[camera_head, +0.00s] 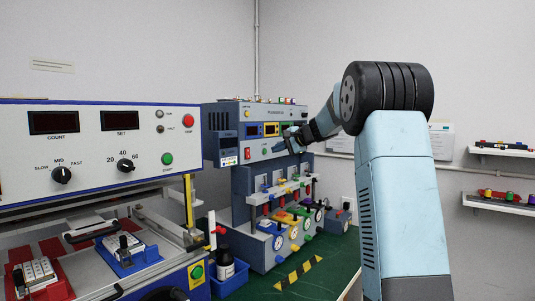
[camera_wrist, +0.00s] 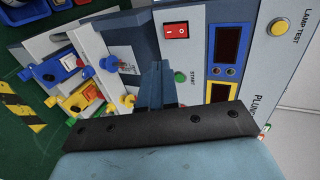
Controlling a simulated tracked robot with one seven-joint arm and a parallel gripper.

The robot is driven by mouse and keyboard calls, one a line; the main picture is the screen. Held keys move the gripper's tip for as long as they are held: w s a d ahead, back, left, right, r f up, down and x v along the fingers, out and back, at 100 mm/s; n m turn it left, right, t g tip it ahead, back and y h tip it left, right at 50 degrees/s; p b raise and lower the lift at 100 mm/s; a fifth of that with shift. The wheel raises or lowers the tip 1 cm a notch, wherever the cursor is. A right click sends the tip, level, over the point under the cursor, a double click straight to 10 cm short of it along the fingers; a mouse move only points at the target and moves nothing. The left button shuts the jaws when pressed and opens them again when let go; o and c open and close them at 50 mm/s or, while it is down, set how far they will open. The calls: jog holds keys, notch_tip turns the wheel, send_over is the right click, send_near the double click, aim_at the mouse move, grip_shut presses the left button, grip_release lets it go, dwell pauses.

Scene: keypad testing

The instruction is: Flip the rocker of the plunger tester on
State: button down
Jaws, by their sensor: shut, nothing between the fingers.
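The plunger tester (camera_head: 226,118) is a grey-blue bench machine with a sloped panel. Its red rocker (camera_head: 247,153) is at the lower left of the panel. My gripper (camera_head: 280,147) is in front of the panel, to the right of the rocker. In the wrist view my gripper (camera_wrist: 158,68) is shut and empty, below the rocker and beside a green button (camera_wrist: 180,77). I cannot tell whether it touches the panel.
Small displays (camera_wrist: 226,43) and a yellow lamp-test button (camera_wrist: 279,27) are on the panel. Plunger fixtures with coloured knobs (camera_head: 280,215) stand below it. A larger control box (camera_head: 95,150) is at the left. A blue bin with a bottle (camera_head: 226,265) stands in front.

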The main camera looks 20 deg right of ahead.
aim_at(249, 157)
jog(key=x, duration=1.2)
jog(key=shift+w+a+r, duration=0.1)
jog(key=shift+w+r, duration=0.05)
jog(key=shift+r, duration=0.2)
jog(key=shift+w+a, duration=0.35)
jog(key=shift+w, duration=0.15)
jog(key=shift+w+a, duration=0.1)
jog(key=shift+r, duration=0.9)
jog(key=shift+f, duration=0.15)
